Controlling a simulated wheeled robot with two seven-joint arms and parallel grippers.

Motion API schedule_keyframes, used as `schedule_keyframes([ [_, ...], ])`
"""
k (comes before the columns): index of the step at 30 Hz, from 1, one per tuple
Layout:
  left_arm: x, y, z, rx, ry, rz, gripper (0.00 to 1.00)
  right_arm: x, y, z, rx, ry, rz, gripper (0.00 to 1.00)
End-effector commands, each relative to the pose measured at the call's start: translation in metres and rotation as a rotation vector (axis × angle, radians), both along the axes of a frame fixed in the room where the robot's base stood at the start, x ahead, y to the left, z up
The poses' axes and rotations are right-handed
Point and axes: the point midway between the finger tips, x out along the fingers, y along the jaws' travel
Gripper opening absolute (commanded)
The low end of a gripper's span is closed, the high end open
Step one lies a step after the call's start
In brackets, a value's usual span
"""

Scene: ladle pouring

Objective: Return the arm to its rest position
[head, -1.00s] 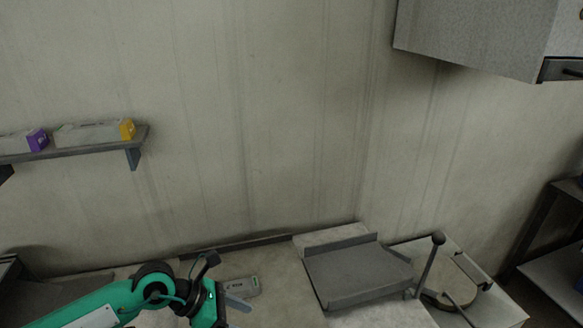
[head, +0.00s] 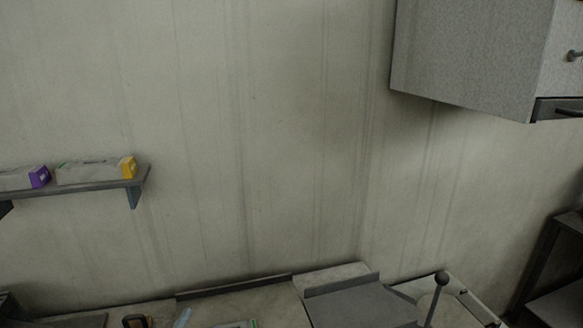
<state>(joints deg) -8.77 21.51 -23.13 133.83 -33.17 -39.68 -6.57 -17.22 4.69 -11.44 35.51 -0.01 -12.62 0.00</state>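Neither of my grippers shows in the head view now. No arm can be made out for sure at the bottom edge. A small dark piece with an orange-brown edge (head: 137,321) and a pale blue-grey tip (head: 182,318) show at the bottom left, cut off by the frame; I cannot tell what they belong to.
A grey slab-like appliance (head: 360,304) stands on the counter at the bottom. A dark ball-topped lever (head: 440,280) rises to its right. A wall shelf (head: 90,187) holds boxes (head: 97,170) at left. A grey cabinet (head: 470,50) hangs upper right. Dark shelving (head: 556,265) stands far right.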

Motion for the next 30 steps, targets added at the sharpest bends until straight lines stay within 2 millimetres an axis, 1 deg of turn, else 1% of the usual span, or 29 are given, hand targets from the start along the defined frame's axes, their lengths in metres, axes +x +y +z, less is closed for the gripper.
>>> schedule_keyframes([
  [1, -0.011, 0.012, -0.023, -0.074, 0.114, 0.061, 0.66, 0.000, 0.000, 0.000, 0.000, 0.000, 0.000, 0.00],
  [2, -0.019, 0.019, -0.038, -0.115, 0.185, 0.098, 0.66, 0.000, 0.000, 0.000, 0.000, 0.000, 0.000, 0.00],
  [3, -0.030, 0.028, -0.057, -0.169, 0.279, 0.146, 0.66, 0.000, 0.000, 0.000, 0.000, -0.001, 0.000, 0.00],
  [5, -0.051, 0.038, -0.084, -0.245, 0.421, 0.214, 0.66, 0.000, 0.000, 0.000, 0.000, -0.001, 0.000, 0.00],
  [6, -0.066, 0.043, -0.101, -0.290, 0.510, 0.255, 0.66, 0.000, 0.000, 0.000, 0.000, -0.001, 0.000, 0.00],
  [8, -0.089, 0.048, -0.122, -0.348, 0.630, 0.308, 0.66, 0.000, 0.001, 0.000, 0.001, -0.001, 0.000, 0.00],
  [9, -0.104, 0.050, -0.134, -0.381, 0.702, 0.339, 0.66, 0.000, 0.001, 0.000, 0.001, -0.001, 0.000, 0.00],
  [11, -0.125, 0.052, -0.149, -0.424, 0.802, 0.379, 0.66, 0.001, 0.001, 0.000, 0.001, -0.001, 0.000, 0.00],
  [12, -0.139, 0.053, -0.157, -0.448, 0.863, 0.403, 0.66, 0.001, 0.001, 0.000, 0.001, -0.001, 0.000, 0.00],
  [14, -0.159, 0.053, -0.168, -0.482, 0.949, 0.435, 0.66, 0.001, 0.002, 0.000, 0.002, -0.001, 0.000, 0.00],
  [15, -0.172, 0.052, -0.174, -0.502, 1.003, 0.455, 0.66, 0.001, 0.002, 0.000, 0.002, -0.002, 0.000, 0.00],
  [20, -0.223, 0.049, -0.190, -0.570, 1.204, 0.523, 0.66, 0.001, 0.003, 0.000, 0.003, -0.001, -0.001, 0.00],
  [21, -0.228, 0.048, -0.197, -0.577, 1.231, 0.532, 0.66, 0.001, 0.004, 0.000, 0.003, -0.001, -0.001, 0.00],
  [26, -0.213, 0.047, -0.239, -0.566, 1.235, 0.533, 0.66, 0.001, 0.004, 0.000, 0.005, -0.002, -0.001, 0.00],
  [29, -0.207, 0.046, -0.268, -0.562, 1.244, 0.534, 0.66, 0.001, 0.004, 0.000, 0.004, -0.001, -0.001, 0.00],
  [30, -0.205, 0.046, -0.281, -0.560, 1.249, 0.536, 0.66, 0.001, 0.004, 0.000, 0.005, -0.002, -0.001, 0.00],
])
